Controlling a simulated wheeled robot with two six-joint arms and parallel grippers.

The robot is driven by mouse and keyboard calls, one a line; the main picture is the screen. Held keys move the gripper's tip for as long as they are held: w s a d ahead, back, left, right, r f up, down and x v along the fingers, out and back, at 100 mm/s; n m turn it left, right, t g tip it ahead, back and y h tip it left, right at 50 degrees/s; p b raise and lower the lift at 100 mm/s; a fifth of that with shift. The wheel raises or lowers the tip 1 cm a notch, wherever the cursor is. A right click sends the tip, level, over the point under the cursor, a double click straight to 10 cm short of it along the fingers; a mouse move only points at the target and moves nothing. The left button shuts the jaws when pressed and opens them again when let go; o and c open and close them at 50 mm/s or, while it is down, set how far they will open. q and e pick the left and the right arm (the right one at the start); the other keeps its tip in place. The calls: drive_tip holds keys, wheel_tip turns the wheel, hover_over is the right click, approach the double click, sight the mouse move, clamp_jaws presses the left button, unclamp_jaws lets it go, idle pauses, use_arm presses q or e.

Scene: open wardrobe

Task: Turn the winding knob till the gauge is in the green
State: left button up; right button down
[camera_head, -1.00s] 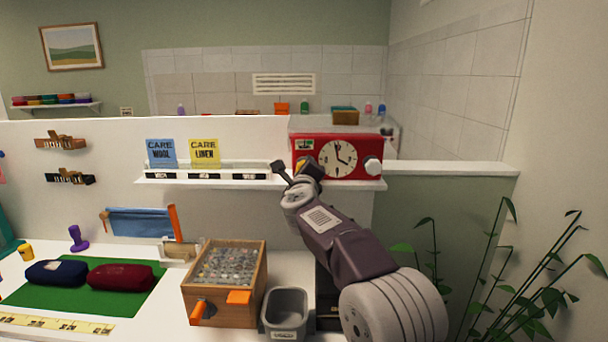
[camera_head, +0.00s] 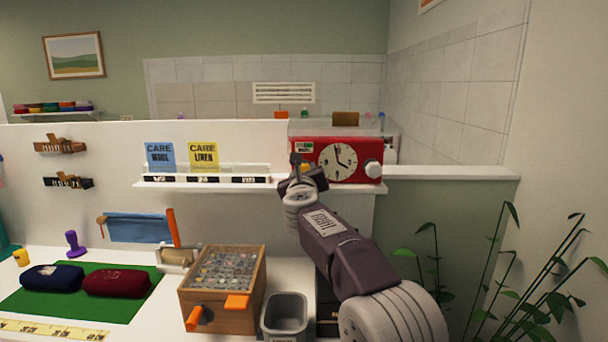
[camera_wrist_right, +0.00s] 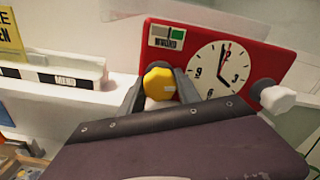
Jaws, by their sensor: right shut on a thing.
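The red clock box (camera_head: 350,171) stands on the white wall shelf, with a white clock face (camera_head: 337,162). A small gauge (camera_head: 303,147) is at its upper left; in the right wrist view the gauge (camera_wrist_right: 167,36) shows a grey part and a green part, and its pointer is too small to read. The yellow winding knob (camera_wrist_right: 159,83) is below the gauge. My right gripper (camera_head: 306,171) is shut on the yellow knob, one finger on each side, and partly hides it in the head view. A white knob (camera_head: 373,169) is at the box's right. My left gripper is out of view.
Blue (camera_head: 160,157) and yellow (camera_head: 204,156) care cards stand on the shelf left of the box. Below are a wooden box (camera_head: 222,290) with orange handles and a grey bin (camera_head: 285,315). Plants (camera_head: 510,270) stand at the right.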

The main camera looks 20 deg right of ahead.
drive_tip(key=shift+f, duration=0.3)
drive_tip(key=c, duration=0.9)
unclamp_jaws()
drive_tip(key=shift+o, duration=0.2)
drive_tip(key=shift+r, duration=0.15)
drive_tip(key=shift+s, duration=0.15)
drive_tip(key=b+v, duration=0.2)
drive_tip(key=v, duration=0.7)
drive_tip(key=shift+b, duration=0.4)
